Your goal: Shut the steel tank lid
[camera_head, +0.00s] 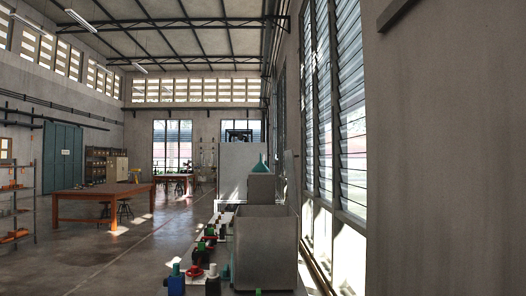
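A grey steel tank (265,252), box-shaped, stands close in front at the lower middle right. Its top rim shows and the top looks open. A thin grey upright panel (290,177) rises at its back right; it looks like the lid standing raised, though its hinge is not clear. Neither of my grippers is in the picture.
Several small bottles, including a blue one (177,284), and a red item (194,271) stand left of the tank. A smaller grey box (260,188) with a green cone (260,163) is behind. Louvred windows (335,110) line the right. Open floor (130,255) lies left.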

